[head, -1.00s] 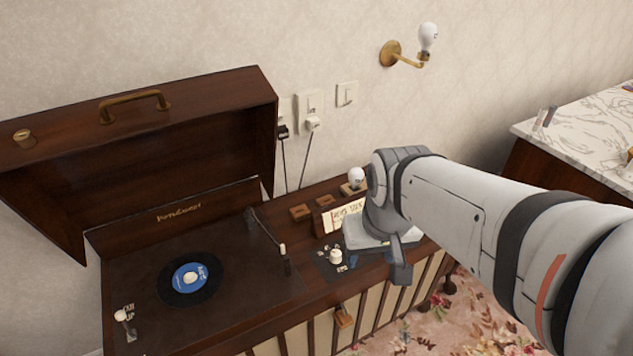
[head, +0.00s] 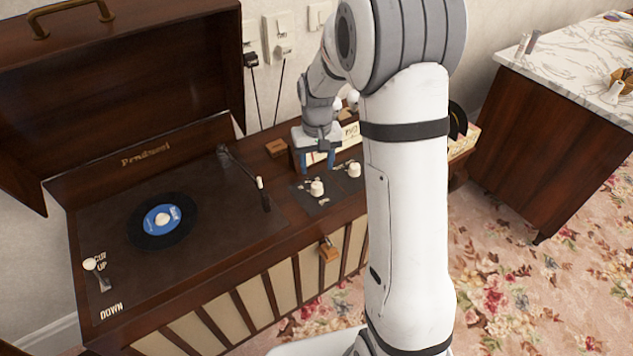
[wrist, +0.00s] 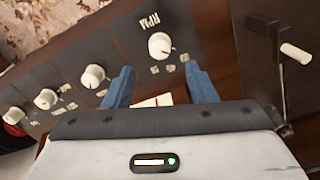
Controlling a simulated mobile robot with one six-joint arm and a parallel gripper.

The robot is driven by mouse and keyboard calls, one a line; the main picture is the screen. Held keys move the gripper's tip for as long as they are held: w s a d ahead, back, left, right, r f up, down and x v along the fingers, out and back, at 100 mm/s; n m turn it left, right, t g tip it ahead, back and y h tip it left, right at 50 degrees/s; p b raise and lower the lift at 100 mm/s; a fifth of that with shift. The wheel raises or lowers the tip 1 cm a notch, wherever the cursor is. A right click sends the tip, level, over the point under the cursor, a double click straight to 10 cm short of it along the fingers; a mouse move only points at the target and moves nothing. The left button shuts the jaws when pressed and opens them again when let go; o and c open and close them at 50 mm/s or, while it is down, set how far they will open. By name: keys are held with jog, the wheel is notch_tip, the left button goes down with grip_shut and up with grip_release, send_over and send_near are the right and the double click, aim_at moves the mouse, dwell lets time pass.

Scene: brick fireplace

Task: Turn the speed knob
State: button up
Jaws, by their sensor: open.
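The speed knob is the white round knob on a dark plate lettered "RPM", nearest the tonearm. In the wrist view the knob (wrist: 160,45) lies ahead of and between my fingertips, apart from both. In the head view the speed knob (head: 317,188) stands on the player's right-hand panel. My gripper (head: 317,160) points down just behind it, above the panel; its blue fingers also show in the wrist view (wrist: 161,80), spread open with nothing between them. A second white knob (head: 354,170) stands to the right.
The record player holds a blue-labelled record (head: 148,229), with the tonearm (head: 243,178) left of the knobs. More white knobs (wrist: 93,76) line the panel in the wrist view. The raised lid (head: 110,90) stands behind. A marble-topped cabinet (head: 570,70) is at right.

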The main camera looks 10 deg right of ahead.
aim_at(317, 184)
notch_tip(317, 184, down, 7)
jog(key=shift+f+b, duration=0.15)
jog(key=shift+b, duration=0.15)
jog(key=c, duration=1)
